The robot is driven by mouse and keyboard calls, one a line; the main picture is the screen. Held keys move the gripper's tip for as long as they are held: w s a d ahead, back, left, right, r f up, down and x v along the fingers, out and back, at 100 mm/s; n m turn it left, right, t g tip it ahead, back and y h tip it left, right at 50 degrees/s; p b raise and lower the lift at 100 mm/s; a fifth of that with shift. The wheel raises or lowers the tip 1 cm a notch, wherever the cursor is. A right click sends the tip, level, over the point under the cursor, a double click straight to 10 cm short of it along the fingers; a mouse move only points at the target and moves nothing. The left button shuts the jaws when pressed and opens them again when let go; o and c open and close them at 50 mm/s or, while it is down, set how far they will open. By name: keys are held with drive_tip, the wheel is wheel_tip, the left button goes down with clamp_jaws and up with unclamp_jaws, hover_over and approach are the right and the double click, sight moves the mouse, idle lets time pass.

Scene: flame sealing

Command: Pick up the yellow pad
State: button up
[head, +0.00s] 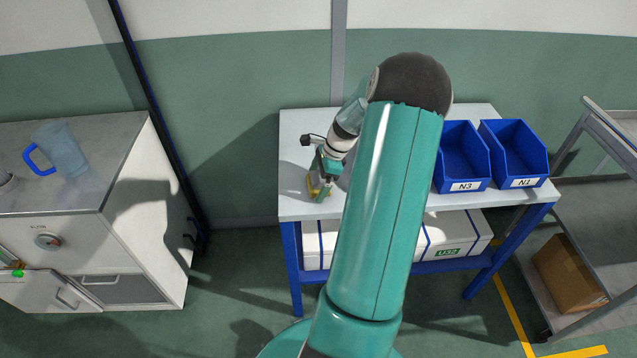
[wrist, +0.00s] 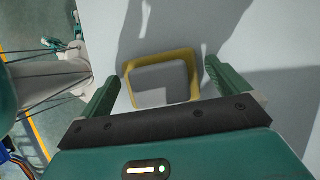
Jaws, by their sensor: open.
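The yellow pad (wrist: 194,75) is a square yellow frame, seen lying on the white table top (wrist: 235,110) in the wrist view. I cannot tell how high the fingers are above the table. In the head view my gripper (head: 319,190) is over the left part of the table, and a bit of yellow shows beside it, partly hidden by the fingers.
Two blue bins, N3 (head: 461,158) and N1 (head: 514,155), stand on the table's right side. A white box (head: 462,238) is on the shelf below. A grey cabinet (head: 140,225) with a blue-handled jug (head: 62,150) stands left. A cart with a cardboard box (head: 569,273) stands right.

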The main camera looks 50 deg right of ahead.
drive_tip(key=c, duration=0.9)
drive_tip(key=shift+r, duration=0.15)
drive_tip(key=shift+r, duration=0.6)
drive_tip(key=s+r, duration=0.1)
drive_tip(key=r, duration=0.1)
drive_tip(key=s+r, duration=0.3)
drive_tip(key=r, duration=0.1)
drive_tip(key=shift+s+d+r, duration=0.15)
drive_tip(key=shift+r, duration=0.25)
drive_tip(key=s+r, duration=0.1)
drive_tip(key=s, duration=0.2)
drive_tip(key=s+r, duration=0.2)
drive_tip(key=s, duration=0.1)
drive_tip(key=s+r, duration=0.1)
drive_tip(key=s, duration=0.2)
drive_tip(key=shift+s+r, duration=0.35)
drive_tip(key=shift+r, duration=0.05)
drive_tip(key=shift+o, duration=0.9)
drive_tip(key=shift+c, duration=0.5)
